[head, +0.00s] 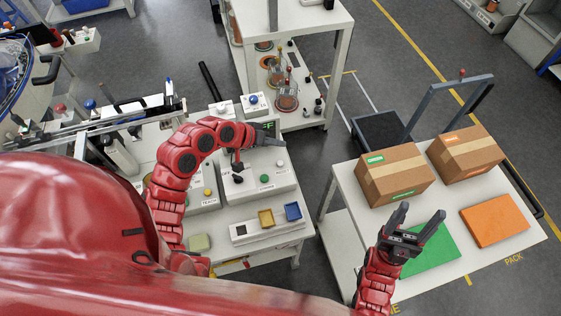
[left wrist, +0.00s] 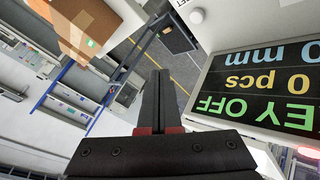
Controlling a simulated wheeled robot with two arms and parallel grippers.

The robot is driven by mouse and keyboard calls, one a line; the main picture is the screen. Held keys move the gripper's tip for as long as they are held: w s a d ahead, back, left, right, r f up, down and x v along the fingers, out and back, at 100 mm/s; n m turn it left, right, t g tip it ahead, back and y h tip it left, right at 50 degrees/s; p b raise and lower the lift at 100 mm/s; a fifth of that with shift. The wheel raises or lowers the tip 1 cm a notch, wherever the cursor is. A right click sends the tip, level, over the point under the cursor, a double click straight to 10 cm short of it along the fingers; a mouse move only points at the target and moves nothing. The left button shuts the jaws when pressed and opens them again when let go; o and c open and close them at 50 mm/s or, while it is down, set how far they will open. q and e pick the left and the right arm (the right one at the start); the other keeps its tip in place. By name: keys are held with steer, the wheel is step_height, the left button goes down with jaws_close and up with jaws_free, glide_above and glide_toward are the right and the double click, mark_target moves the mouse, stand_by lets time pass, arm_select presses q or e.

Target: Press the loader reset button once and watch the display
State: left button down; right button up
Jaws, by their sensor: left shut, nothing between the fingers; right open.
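The display (left wrist: 268,92) is large in the left wrist view, upside down, reading "KEY OFF", "0 pcs" and "0 mm". In the head view my left gripper (head: 274,134) covers most of it. That gripper is shut and empty; its fingers (left wrist: 161,78) are together beside the display's edge. A white button (left wrist: 196,16) shows near a cut-off label ending in "ET". In the head view the panel has a white button (head: 281,163) and a green button (head: 265,178); I cannot read which is reset. My right gripper (head: 421,212) is open and empty over the right table.
A blue button box (head: 254,102) and a white button box (head: 222,110) stand behind the left gripper. Two cartons (head: 395,176) (head: 467,154), a green mat (head: 435,250) and an orange mat (head: 494,220) occupy the right table.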

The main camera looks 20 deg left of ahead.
arm_select(q)
steer(key=b, duration=0.5)
glide_above(280, 163)
steer(key=f, duration=0.6)
steer(key=shift+s+a+f, duration=0.3)
steer(key=shift+s+a, duration=0.05)
steer(key=shift+f+b, duration=0.55)
steer(key=shift+f, duration=0.35)
steer(key=shift+f, duration=0.1)
steer(key=shift+f, duration=0.3)
stand_by(0.3)
steer(key=shift+f+b, duration=0.55)
stand_by(0.6)
steer(key=shift+r+p, duration=0.85)
steer(key=shift+r, duration=0.1)
